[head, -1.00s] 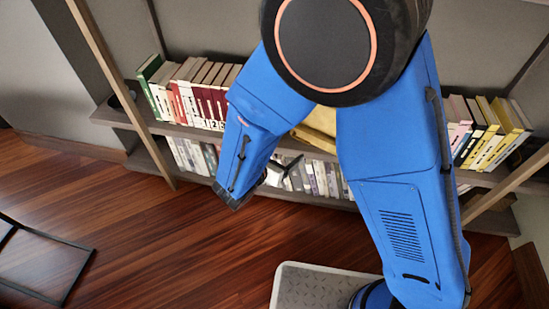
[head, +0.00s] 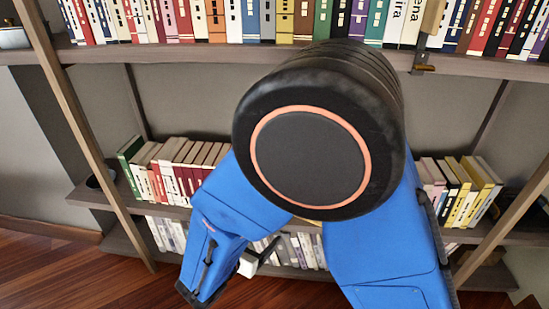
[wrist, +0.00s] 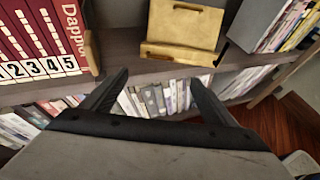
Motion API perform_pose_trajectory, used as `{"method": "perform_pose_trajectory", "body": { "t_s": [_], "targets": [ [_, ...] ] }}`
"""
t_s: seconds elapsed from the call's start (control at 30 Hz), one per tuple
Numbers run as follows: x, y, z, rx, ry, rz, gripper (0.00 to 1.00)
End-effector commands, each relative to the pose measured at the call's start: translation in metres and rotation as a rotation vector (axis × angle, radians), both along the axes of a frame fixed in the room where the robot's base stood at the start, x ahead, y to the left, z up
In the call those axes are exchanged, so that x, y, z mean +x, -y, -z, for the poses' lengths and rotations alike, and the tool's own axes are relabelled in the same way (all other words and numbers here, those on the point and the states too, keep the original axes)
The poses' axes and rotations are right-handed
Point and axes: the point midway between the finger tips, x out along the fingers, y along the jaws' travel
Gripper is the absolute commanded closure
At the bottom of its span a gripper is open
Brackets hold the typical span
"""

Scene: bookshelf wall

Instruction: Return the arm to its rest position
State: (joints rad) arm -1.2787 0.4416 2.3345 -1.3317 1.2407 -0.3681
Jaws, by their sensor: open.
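My blue arm (head: 385,262) is folded at a large black joint with an orange ring in the head view. Its forearm points down to the left, in front of the lower shelves. My gripper (wrist: 158,78) is open in the wrist view, with two dark fingers spread apart and nothing between them. The fingers point toward the lower shelves and appear clear of the books. In the head view the gripper is mostly hidden behind the forearm; only a dark finger and a pale part show.
A top shelf (head: 180,53) holds a long row of books. Red numbered books (wrist: 38,38) stand on the middle shelf beside a wooden bookend (wrist: 92,52) and a tan box-like object (wrist: 185,25). More books fill the bottom shelf. Slanting wooden posts (head: 85,135) flank the shelves. Wood floor (head: 60,262) lies lower left.

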Motion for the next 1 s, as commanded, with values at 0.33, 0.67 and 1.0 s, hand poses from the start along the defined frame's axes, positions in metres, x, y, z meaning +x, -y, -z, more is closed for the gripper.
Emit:
{"method": "perform_pose_trajectory", "body": {
  "t_s": [0.33, 0.67, 1.0],
  "targets": [
    [0.024, 0.072, -0.035, 0.155, -0.016, 0.242, 0.20],
    [0.028, 0.194, -0.082, 0.455, -0.018, 0.677, 0.20],
    [-0.003, 0.291, -0.117, 0.791, 0.021, 1.092, 0.20]
  ]
}}
